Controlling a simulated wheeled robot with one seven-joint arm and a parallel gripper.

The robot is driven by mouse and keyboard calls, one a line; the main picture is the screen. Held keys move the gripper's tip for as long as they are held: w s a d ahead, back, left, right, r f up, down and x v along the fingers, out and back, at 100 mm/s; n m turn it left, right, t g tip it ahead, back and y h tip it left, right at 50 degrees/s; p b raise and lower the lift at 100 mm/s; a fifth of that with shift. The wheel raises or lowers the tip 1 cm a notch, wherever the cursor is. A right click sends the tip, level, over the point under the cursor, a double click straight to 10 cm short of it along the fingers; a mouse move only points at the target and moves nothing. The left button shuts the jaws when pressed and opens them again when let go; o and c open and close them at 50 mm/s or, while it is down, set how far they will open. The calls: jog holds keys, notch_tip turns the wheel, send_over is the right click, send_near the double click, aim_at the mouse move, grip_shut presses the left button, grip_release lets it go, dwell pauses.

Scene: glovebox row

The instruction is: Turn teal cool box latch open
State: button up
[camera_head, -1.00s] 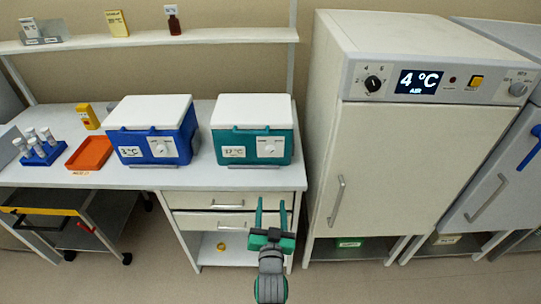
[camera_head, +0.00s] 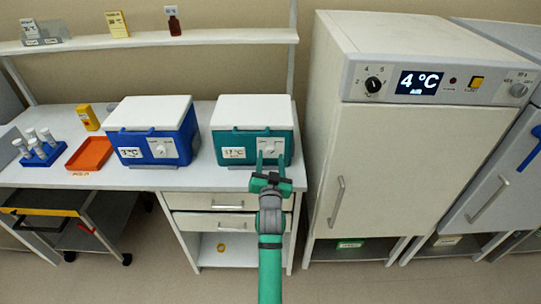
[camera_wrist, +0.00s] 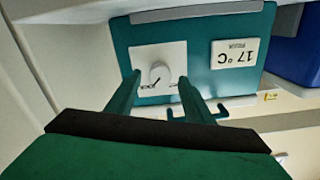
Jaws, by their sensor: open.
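The teal cool box (camera_head: 222,142) stands on the bench with its white lid shut; its label reads 17 °C. Its latch is a round white knob (camera_wrist: 159,72) on a white plate on the front; the wrist view shows it upside down. In the head view the knob (camera_head: 269,146) is partly behind my fingers. My gripper (camera_head: 270,160) is open in front of the box. In the wrist view its two fingers (camera_wrist: 158,84) point at the plate, roughly on either side of the knob. I cannot tell whether they touch it.
A blue cool box (camera_head: 130,148) stands to the left on the bench. An orange tray (camera_head: 90,154) and a blue rack with vials (camera_head: 40,153) are farther left. Drawers (camera_head: 212,200) lie below the bench top. A tall white cabinet (camera_head: 400,175) stands close on the right.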

aim_at(270, 151)
jog(key=shift+w, duration=1.1)
jog(key=shift+c, duration=0.6)
jog(key=c, duration=0.9)
jog(key=shift+c, duration=0.2)
